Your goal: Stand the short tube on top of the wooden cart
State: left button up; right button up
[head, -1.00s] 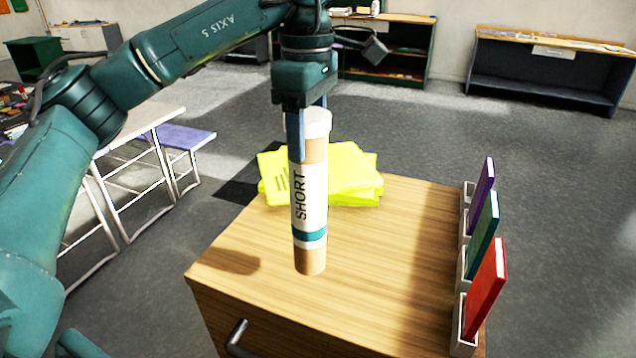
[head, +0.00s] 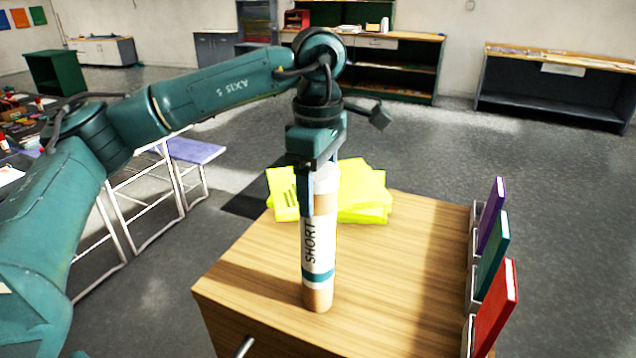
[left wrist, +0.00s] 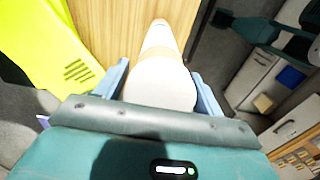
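The short tube (head: 319,250) is a brown cardboard cylinder with a white SHORT label, a teal band and a white cap. It is upright over the wooden cart (head: 400,270), and its lower end appears to meet the cart's top. My left gripper (head: 322,190) points down and is shut on the tube's upper end. In the left wrist view, the white cap (left wrist: 160,85) sits between the two fingers (left wrist: 163,88), and the tube's lower part is foreshortened. My right gripper is not seen in the head view.
Purple (head: 491,215), teal (head: 491,255) and red (head: 494,308) upright panels stand in holders along the right edge. The cart top between tube and panels is clear. A white table and purple stool (head: 195,148) stand left.

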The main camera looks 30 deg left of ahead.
pick_arm(q)
jog(key=shift+o, duration=1.1)
jog(key=shift+r, duration=0.55)
notch_tip(320, 180, up, 10)
jog(key=shift+p, duration=0.4)
jog(key=shift+r, duration=0.65)
